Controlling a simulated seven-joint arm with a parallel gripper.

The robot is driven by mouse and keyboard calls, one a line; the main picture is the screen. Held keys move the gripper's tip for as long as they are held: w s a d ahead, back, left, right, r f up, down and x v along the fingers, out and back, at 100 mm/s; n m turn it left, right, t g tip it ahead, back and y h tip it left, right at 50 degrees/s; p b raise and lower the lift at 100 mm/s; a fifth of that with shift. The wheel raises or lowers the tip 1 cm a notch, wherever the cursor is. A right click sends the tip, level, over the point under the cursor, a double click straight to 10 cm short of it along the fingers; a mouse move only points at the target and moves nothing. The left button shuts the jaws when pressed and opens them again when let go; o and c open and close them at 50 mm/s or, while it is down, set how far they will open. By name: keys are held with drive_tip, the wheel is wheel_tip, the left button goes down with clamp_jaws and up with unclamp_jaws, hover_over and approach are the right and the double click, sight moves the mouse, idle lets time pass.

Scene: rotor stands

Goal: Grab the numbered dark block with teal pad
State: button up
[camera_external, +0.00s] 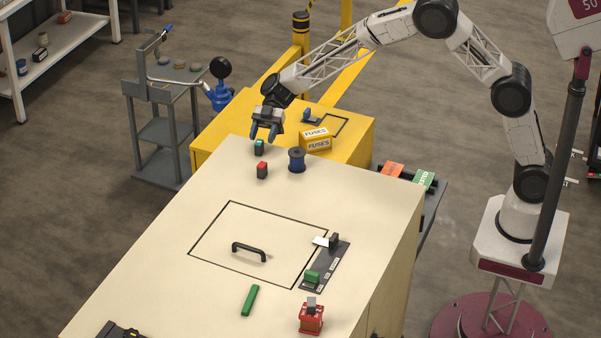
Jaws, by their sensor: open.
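The dark block with a teal pad (259,148) stands upright near the far edge of the cream worktop. Any number on it is too small to read. My gripper (263,135) is above it with its blue-tipped fingers pointing down, spread apart and empty. The fingertips appear just above the block; I cannot tell the exact gap from this one view.
A similar dark block with a red top (262,171) stands close in front. A dark blue spool (297,160) is to the right, with a yellow fuses box (315,140) behind it. A black handle (249,251) rises from the worktop. The worktop's left side is clear.

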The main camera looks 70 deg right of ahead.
sight(257, 148)
drive_tip(key=shift+x, duration=2.55)
drive_tip(key=shift+c, duration=0.3)
clamp_jaws()
